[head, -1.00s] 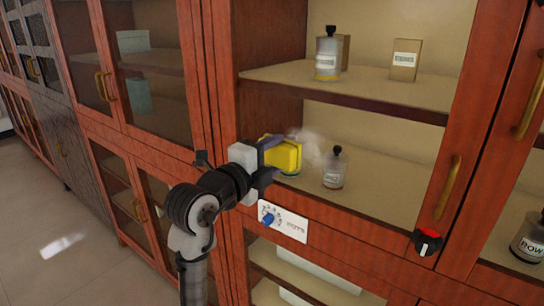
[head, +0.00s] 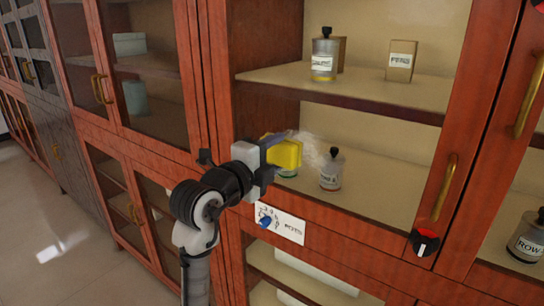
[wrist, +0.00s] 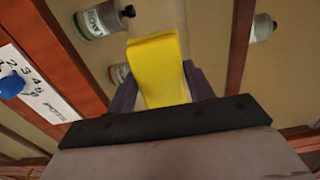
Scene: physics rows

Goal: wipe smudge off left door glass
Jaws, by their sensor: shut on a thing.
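My gripper (head: 270,152) is shut on a yellow sponge (head: 285,152), which also shows in the wrist view (wrist: 157,68). The sponge is at the lower left part of the large cabinet door glass (head: 385,160). A whitish hazy smudge (head: 318,149) shows on the glass just right of the sponge. Part of the smudge may be hidden behind the sponge. I cannot tell whether the sponge touches the glass.
Behind the glass are labelled bottles (head: 331,170) and a box (head: 400,61) on shelves. A plate with a blue knob (head: 265,222) sits below the sponge.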

